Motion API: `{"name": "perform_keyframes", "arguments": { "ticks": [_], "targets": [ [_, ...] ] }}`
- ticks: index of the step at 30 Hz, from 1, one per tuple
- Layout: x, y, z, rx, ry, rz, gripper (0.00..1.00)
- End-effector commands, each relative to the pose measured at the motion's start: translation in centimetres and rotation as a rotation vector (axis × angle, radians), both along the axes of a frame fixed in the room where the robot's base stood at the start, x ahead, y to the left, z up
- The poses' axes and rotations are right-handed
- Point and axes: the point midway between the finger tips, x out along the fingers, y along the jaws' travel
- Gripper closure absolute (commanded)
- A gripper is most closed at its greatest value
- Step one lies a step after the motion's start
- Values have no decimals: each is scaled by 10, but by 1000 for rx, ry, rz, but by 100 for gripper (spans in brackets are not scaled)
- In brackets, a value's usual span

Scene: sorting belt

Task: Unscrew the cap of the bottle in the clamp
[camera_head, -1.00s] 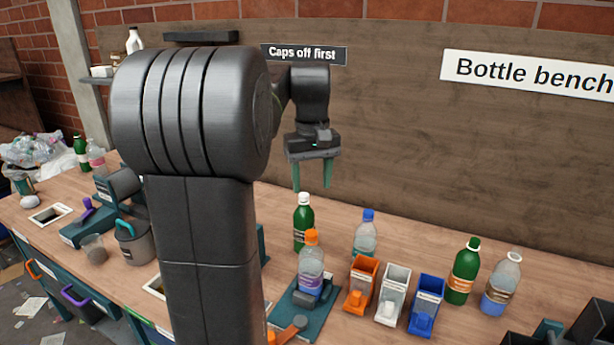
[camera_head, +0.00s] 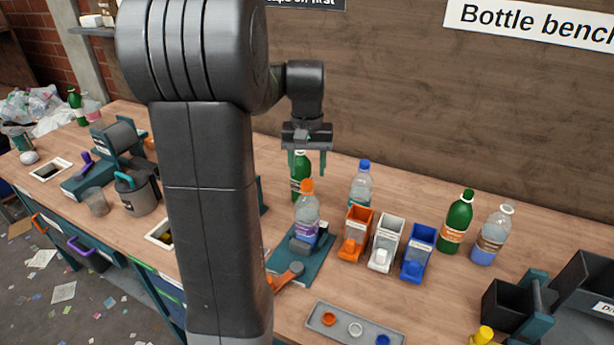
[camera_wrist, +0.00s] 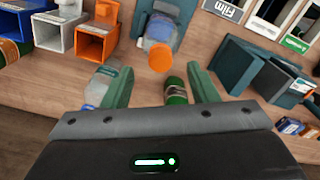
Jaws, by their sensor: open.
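My gripper (camera_head: 307,172) is open, fingers pointing down. In the head view it appears just above the orange cap, overlapping a green bottle with a white cap (camera_head: 300,183). The wrist view shows my open gripper (camera_wrist: 162,82) with nothing held; part of the green bottle (camera_wrist: 175,92) shows between the fingers.
A blue-capped clear bottle (camera_head: 361,190) stands close on the right. Orange (camera_head: 356,230), white (camera_head: 385,243) and blue (camera_head: 419,252) bins stand right of the clamp. A grey tray with caps (camera_head: 342,333) lies in front. An orange lever (camera_head: 287,277) sticks out at the clamp's front.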

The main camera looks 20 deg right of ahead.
Motion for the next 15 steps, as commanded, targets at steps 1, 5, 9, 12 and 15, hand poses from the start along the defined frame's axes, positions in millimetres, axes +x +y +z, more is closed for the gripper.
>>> {"name": "perform_keyframes", "arguments": {
  "ticks": [1, 5, 9, 12, 15],
  "targets": [
    [-1, 0, -9, 1, 3, 0, 47],
    [-1, 0, -26, 1, 3, 0, 47],
    [0, 0, -36, 0, 1, 1, 47],
    [0, 0, -39, 0, 0, 1, 47],
    [0, 0, -39, 0, -1, 1, 47]
  ]
}}
